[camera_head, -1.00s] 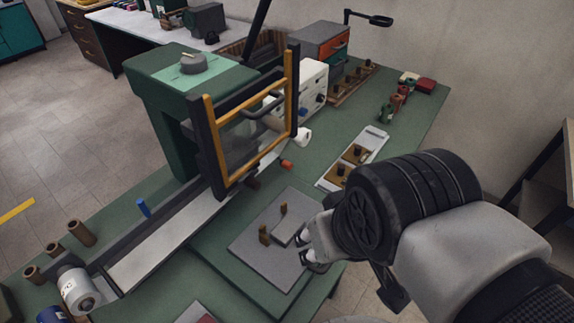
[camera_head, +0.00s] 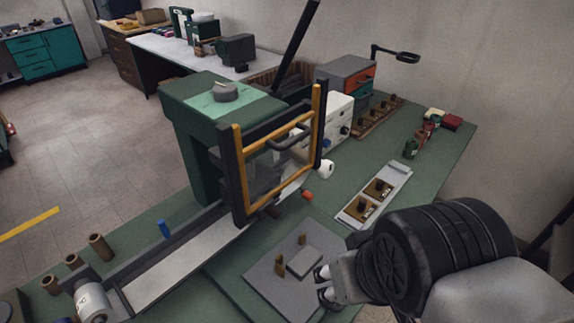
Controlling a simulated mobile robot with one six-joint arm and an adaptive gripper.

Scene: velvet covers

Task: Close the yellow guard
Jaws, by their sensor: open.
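The yellow guard (camera_head: 240,170) is a clear panel in a yellow and black frame with a dark handle (camera_head: 290,138). It stands upright on the front of the green machine (camera_head: 205,120), above the pale rail. My gripper (camera_head: 322,286) is at the lower right of the guard, apart from it, low over the grey plate's right edge. Its pale fingertips are apart with nothing seen between them. My arm hides part of the bench at the lower right.
A grey plate (camera_head: 262,283) with two small brown posts and a block lies before the guard. A pale tray (camera_head: 394,180) with brown pieces lies to the right. A white box (camera_head: 341,122) and an orange-fronted cabinet (camera_head: 345,72) stand behind. A dark slanted bar (camera_head: 297,48) rises behind the guard.

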